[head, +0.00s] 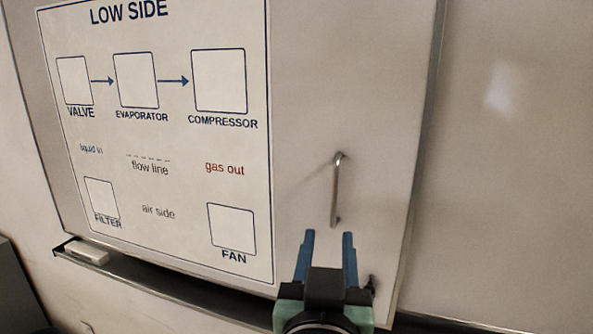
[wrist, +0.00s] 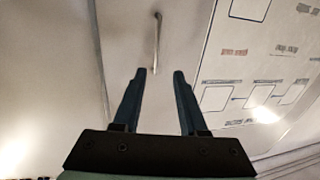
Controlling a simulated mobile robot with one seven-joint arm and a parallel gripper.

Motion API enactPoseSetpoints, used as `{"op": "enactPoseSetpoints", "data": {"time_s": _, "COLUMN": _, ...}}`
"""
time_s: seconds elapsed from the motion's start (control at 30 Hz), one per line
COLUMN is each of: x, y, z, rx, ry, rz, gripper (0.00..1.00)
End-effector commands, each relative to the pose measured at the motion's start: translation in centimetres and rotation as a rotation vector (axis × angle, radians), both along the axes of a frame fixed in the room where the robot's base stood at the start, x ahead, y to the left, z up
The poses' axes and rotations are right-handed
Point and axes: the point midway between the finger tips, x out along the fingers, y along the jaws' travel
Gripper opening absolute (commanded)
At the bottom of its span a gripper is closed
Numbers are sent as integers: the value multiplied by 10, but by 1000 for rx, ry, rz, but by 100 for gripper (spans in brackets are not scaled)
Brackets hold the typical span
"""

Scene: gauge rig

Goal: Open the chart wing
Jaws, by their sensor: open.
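The chart wing (head: 310,80) is a pale panel with a metal edge, carrying a printed "LOW SIDE" chart (head: 185,185) on its left part. Its handle (head: 337,190) is a thin upright metal bar on the bare right part of the panel. My gripper (head: 328,236) is open with blue fingers, just below the handle in the head view, with nothing between the fingers. In the wrist view the handle (wrist: 157,42) lies beyond the fingertips of my gripper (wrist: 159,72), roughly centred between them. Whether the fingertips touch the panel cannot be told.
A ledge (head: 170,287) runs along beneath the panel, with a white block like an eraser (head: 87,254) at its left end. A plain whiteboard surface (head: 510,170) lies to the right of the wing's edge. A dark object (head: 15,290) stands at the lower left.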

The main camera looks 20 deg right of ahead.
Motion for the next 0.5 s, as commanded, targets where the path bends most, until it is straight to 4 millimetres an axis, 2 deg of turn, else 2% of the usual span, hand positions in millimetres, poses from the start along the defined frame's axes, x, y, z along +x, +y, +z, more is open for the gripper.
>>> {"op": "enactPoseSetpoints", "data": {"time_s": 0.17, "x": 8, "y": -5, "z": 0, "rx": 3, "ry": 9, "rz": -6, "gripper": 42}}
{"op": "enactPoseSetpoints", "data": {"time_s": 0.5, "x": 60, "y": -26, "z": 2, "rx": 2, "ry": 8, "rz": -4, "gripper": 42}}
